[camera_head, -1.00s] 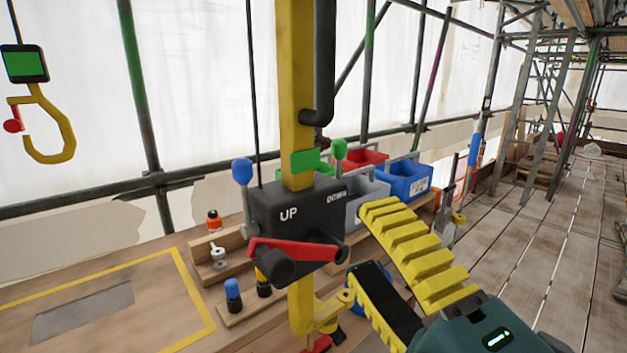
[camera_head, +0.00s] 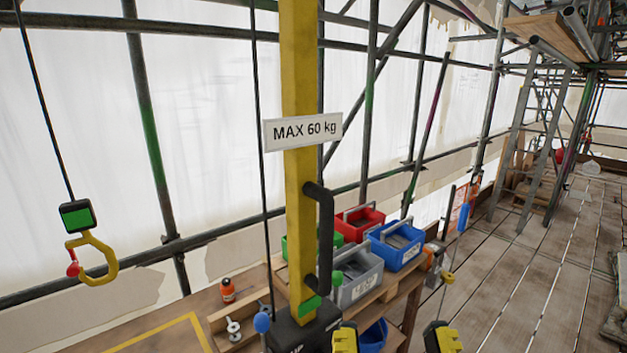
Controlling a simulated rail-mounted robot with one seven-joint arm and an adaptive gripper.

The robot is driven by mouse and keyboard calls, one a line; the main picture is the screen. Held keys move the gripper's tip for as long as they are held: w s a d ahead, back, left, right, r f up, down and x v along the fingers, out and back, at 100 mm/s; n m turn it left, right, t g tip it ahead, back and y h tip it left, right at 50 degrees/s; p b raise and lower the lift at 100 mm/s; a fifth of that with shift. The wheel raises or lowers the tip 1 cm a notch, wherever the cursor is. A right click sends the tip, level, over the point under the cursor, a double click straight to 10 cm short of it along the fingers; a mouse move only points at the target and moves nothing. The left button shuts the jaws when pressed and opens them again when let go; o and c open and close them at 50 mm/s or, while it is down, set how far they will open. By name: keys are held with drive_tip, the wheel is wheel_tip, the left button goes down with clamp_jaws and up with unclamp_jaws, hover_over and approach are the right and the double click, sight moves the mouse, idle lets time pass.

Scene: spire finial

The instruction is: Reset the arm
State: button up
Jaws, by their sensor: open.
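My gripper (camera_head: 392,340) shows only as two yellow fingertips at the bottom edge of the head view. The rest of my arm is out of the picture. The left fingertip is near the lower right of a dark control box (camera_head: 305,330) on a yellow post (camera_head: 299,190). I cannot tell whether it touches the box. The box's lower part and its red lever are out of view.
A yellow hook (camera_head: 100,262) hangs at the left. Grey (camera_head: 355,284), blue (camera_head: 396,250) and red (camera_head: 362,221) bins stand behind the post. An orange bottle (camera_head: 228,290) stands on the bench. Scaffold poles line the back; the plank walkway (camera_head: 540,260) at right is largely clear.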

wheel_tip(320, 180, up, 20)
drive_tip(key=p, duration=1.6)
drive_tip(key=shift+f, duration=0.25)
